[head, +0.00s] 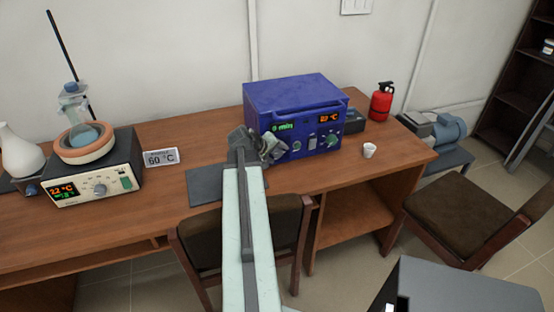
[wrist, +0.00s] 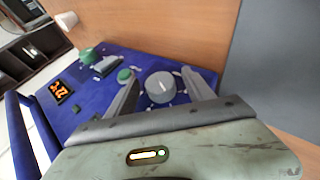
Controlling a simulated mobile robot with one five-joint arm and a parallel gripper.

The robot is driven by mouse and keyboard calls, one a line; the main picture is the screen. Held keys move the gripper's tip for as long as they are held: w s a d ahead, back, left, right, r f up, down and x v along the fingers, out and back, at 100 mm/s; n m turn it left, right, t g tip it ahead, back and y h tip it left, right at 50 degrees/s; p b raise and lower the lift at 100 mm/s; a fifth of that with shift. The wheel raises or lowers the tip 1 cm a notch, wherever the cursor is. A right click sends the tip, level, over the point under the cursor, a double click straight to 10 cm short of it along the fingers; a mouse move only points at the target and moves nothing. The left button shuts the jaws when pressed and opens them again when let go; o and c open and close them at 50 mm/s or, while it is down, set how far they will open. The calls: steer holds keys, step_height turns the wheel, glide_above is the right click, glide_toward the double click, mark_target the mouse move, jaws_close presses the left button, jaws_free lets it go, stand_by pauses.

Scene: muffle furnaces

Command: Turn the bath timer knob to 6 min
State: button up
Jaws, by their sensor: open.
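The blue unit (head: 300,97) on the bench has a green display (head: 283,127) that seems to read 0 min and an orange 22 °C display (head: 329,118). My gripper (head: 268,146) is at the left part of its front panel and hides the controls below the green display. In the wrist view, a round grey knob (wrist: 160,87) with a white pointer mark sits between the fingers of my open gripper (wrist: 162,80). A gap shows on each side; contact cannot be told. The knob is hidden in the head view.
A heating bath (head: 95,175) with a flask stands at the left, with a 60 °C sign (head: 161,157) beside it. A white cup (head: 369,150) and a red extinguisher (head: 382,101) are to the right. A chair (head: 270,225) stands before the bench.

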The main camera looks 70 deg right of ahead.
jaws_close()
steer(key=shift+r+p, duration=0.1)
steer(key=shift+p, duration=0.2)
steer(key=p, duration=0.1)
steer(key=t+y+p, duration=0.1)
steer(key=p, duration=0.1)
steer(key=shift+s+d+r+m+t+y, duration=0.1)
steer(key=shift+s+r+m+t+y, duration=0.1)
steer(key=shift+r+m+t+y, duration=0.1)
steer(key=shift+s+d+m+t+y+p, duration=0.15)
steer(key=shift+m+t+y+p, duration=0.15)
steer(key=shift+t+y+p, duration=0.6)
steer(key=t+y, duration=0.2)
steer(key=t, duration=0.1)
steer(key=shift+s+d+f+m, duration=0.15)
steer(key=shift+f+m, duration=0.15)
steer(key=shift+m, duration=0.1)
steer(key=shift+t+y+b, duration=0.3)
steer(key=shift+t+y, duration=0.6)
steer(key=shift+t, duration=0.1)
